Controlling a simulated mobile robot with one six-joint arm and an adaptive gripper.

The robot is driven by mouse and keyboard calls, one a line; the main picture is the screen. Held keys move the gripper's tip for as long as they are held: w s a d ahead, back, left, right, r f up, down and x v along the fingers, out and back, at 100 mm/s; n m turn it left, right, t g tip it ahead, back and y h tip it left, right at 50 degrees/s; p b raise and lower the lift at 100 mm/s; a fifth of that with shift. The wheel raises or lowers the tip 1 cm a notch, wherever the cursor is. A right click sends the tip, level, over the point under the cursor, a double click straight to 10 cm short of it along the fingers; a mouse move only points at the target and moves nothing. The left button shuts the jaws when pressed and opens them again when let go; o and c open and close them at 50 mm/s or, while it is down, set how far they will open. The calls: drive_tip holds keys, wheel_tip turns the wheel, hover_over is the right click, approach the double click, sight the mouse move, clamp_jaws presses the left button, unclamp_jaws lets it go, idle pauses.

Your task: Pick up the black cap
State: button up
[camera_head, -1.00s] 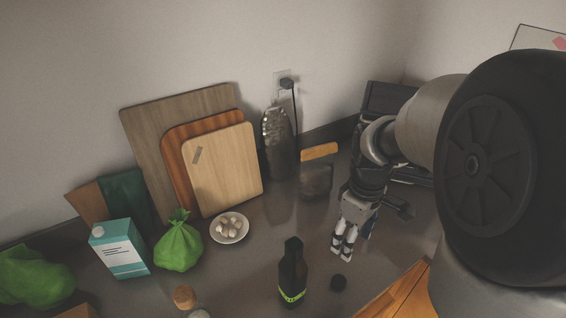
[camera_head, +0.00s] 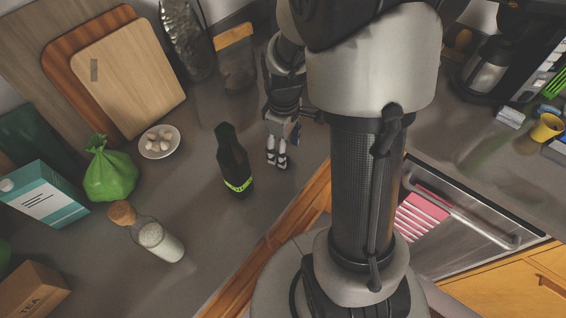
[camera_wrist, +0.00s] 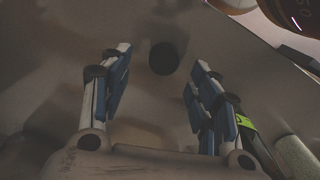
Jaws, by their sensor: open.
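The black cap (camera_wrist: 163,58) is a small dark disc on the grey counter. In the wrist view it shows in the gap between my fingers, just beyond their tips. My gripper (camera_wrist: 158,65) is open and empty, with one blue-padded finger on each side. In the head view my gripper (camera_head: 277,161) points down close to the counter, right of a dark bottle (camera_head: 233,165) with a green band. The cap cannot be made out in the head view now; my fingers seem to cover it. I cannot tell how high the fingertips are above the counter.
The bottle stands close beside my gripper. A corked glass jar (camera_head: 158,240), a green bag (camera_head: 108,175), a teal carton (camera_head: 45,195) and a plate of pale round pieces (camera_head: 160,142) stand to the left. The counter's wooden front edge (camera_head: 290,220) is near.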

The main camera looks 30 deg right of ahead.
drive_tip(key=f, duration=0.1)
drive_tip(key=f+b, duration=0.1)
drive_tip(key=f, duration=0.2)
drive_tip(key=shift+s+a+f+b, duration=0.1)
drive_tip(key=shift+a+f+b, duration=0.15)
drive_tip(key=shift+b, duration=0.15)
drive_tip(key=shift+r, duration=0.1)
drive_tip(key=c, duration=0.8)
